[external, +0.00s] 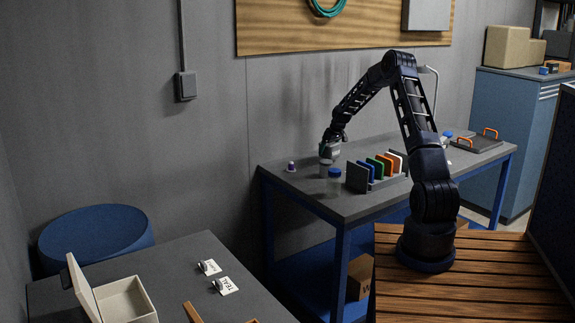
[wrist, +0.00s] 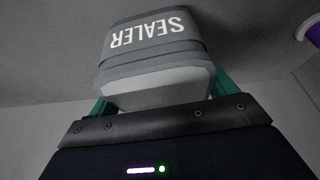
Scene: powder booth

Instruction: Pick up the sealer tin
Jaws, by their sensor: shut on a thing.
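The sealer tin (wrist: 150,50) fills the upper middle of the wrist view. It is grey with a darker band that reads SEALER, upside down in this view. My gripper (wrist: 160,88) is shut on it, with green finger parts at both sides of the tin. In the external view my gripper (external: 331,141) points down over the left part of the blue-framed table. The tin (external: 326,154) shows small and grey below it. I cannot tell whether the tin touches the tabletop.
A clear jar with a blue lid (external: 334,181) stands close by at the front. A rack of coloured panels (external: 376,172) is to the right. A small purple-topped bottle (external: 291,167) is to the left. A dark tray with orange handles (external: 476,143) lies at the table's far right.

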